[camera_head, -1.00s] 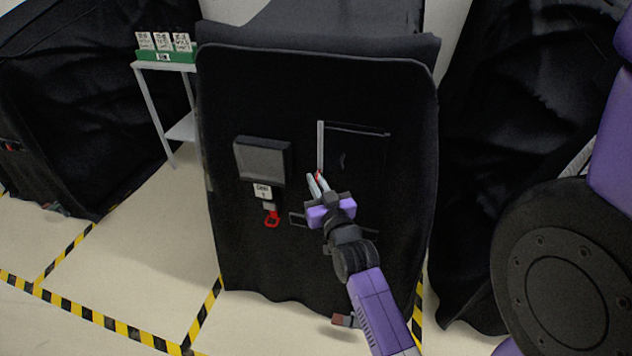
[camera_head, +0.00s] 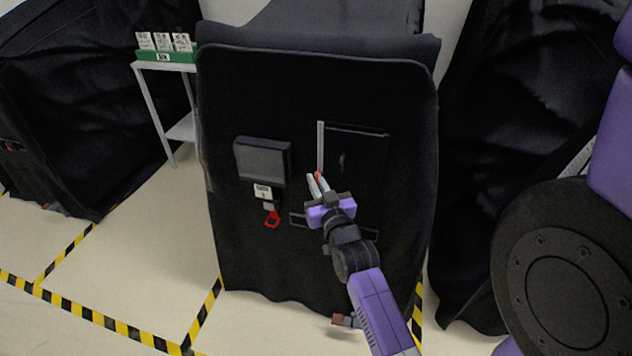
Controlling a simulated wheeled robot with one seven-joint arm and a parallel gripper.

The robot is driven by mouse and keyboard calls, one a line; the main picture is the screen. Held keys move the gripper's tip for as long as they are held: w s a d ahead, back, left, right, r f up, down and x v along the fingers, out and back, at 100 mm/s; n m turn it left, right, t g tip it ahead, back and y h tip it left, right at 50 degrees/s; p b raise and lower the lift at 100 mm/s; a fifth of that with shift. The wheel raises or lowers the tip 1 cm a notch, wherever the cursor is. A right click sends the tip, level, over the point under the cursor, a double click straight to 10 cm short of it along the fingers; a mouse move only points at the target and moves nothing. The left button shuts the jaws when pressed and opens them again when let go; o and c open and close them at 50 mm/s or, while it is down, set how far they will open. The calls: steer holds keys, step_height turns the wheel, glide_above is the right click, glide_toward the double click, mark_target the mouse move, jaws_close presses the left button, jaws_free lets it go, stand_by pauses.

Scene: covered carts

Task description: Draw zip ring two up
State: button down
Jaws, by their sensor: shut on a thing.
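A black covered cart (camera_head: 265,95) stands in the middle of the head view. A pale vertical zip strip (camera_head: 320,143) runs up its front, left of a dark rectangular outlined panel. My gripper (camera_head: 318,182) is at the lower end of this strip, shut on a small red ring (camera_head: 319,175) that is mostly hidden between the fingers. Another red ring (camera_head: 272,220) hangs lower left, below a small white label (camera_head: 263,192). The number on the label is too small to read surely.
A grey screen-like box (camera_head: 262,160) sits on the cover left of my gripper. A white side table (camera_head: 163,66) with a green card holder (camera_head: 167,57) stands back left. Other black covered carts stand on both sides. Yellow-black tape marks the floor.

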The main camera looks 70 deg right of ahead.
step_height(320, 180, up, 14)
steer(key=p, duration=1)
steer(key=shift+f, duration=0.15)
steer(key=c, duration=1.8)
jaws_free()
steer(key=b+v, duration=0.1)
steer(key=v, duration=0.6)
steer(key=shift+s+a+b, duration=0.25)
steer(key=shift+a+b, duration=0.05)
steer(key=shift+b, duration=0.05)
